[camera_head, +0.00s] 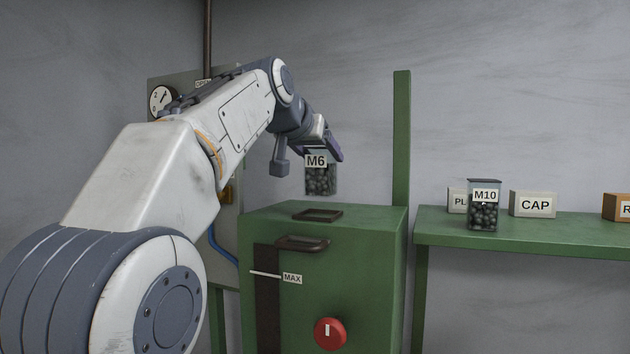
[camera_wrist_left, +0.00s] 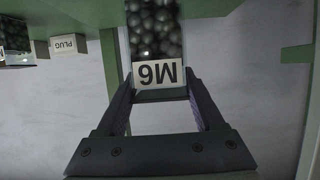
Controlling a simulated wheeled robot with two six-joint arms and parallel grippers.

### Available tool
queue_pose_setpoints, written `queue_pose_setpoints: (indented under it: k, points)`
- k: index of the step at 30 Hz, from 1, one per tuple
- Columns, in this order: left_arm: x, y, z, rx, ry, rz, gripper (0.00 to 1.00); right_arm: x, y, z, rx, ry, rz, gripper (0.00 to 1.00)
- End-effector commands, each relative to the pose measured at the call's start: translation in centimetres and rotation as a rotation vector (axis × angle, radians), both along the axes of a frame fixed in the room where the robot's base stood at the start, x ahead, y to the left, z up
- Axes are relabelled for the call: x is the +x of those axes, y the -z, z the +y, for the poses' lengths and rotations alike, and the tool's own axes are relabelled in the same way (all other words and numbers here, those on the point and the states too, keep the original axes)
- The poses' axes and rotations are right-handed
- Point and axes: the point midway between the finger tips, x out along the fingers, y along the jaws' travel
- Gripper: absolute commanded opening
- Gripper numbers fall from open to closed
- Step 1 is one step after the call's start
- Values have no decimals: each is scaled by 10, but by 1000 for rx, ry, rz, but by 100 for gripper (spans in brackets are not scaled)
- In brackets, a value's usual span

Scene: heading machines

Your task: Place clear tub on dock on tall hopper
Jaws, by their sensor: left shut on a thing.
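The clear tub (camera_head: 320,181) is full of dark balls and bears an M6 label. My left gripper (camera_head: 321,150) is shut on its upper part and holds it in the air above the tall green hopper (camera_head: 370,254). In the left wrist view the tub (camera_wrist_left: 156,35) sits between the two fingers, its label upside down in the picture. The dock (camera_head: 318,214) is a dark rectangular frame on the hopper's top. A small gap shows between the tub's bottom and the dock. My right gripper is not in view.
A green shelf (camera_head: 520,236) at the right holds an M10 tub (camera_head: 484,210) of dark balls, a CAP box (camera_head: 533,204), a partly hidden PL box (camera_head: 457,197) and an orange box (camera_head: 617,207). A green post (camera_head: 401,140) rises behind the hopper. A gauge panel (camera_head: 161,99) stands behind my arm.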

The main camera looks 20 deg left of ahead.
Motion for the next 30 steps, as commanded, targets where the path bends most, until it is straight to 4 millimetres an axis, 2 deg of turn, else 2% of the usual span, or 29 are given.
queue_pose_setpoints:
  k: [3, 12, 25, 26, 27, 28, 30]
  points:
    - [-2, 4, 3, 0, -1, -5, 0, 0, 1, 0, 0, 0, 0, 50]
    - [-2, 36, 5, -1, -4, -5, 0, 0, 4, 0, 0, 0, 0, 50]
    - [-2, 43, 6, 0, -6, -6, 0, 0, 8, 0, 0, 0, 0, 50]
    - [-2, 43, 6, 0, -5, -1, 77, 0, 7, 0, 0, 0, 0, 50]
    - [-2, 43, 6, 0, -5, -1, 93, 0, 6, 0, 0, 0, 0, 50]
    - [-2, 43, 6, 0, -5, -1, 100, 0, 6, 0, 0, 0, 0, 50]
    - [-1, 43, 6, 0, -5, -1, 100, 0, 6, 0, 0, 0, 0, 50]
